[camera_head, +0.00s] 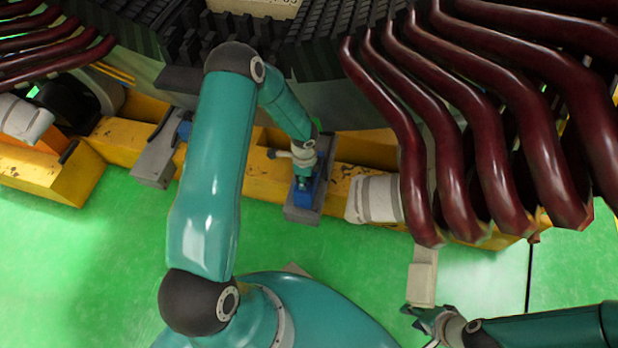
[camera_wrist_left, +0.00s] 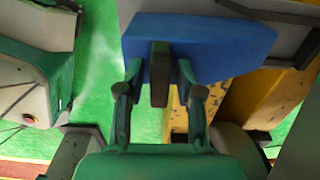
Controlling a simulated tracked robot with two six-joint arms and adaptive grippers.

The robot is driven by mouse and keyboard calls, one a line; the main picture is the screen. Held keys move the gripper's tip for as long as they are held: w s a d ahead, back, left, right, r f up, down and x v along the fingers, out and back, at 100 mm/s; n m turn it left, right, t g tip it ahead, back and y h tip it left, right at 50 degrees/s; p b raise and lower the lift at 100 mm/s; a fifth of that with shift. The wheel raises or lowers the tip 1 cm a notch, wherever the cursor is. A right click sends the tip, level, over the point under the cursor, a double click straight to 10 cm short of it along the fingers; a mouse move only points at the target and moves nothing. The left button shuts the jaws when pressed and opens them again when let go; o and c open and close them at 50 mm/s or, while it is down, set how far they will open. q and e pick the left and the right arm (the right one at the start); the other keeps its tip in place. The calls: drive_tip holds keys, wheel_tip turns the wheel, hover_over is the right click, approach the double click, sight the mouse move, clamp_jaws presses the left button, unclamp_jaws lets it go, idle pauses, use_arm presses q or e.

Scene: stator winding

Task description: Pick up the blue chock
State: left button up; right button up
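The blue chock (camera_head: 303,192) sits on a grey block (camera_head: 301,214) in front of the yellow beam. In the left wrist view the blue chock (camera_wrist_left: 205,42) fills the upper middle, with a dark upright tab (camera_wrist_left: 160,75) on its near side. My left gripper (camera_head: 305,178) is at the chock. In the left wrist view its two fingers (camera_wrist_left: 159,72) stand on either side of the tab, with small gaps showing, so it looks open. My right gripper (camera_head: 428,312) is at the lower right, away from the chock, with its fingers apart and empty.
The yellow beam (camera_head: 345,182) runs behind the chock. Dark red curved pipes (camera_head: 480,130) hang close on the right, beside a pale wrapped cylinder (camera_head: 377,199). Another grey block (camera_head: 156,150) with a blue part stands at left. The green floor (camera_head: 70,270) is clear.

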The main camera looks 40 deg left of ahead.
use_arm(q)
clamp_jaws()
drive_tip(key=shift+r, duration=0.2)
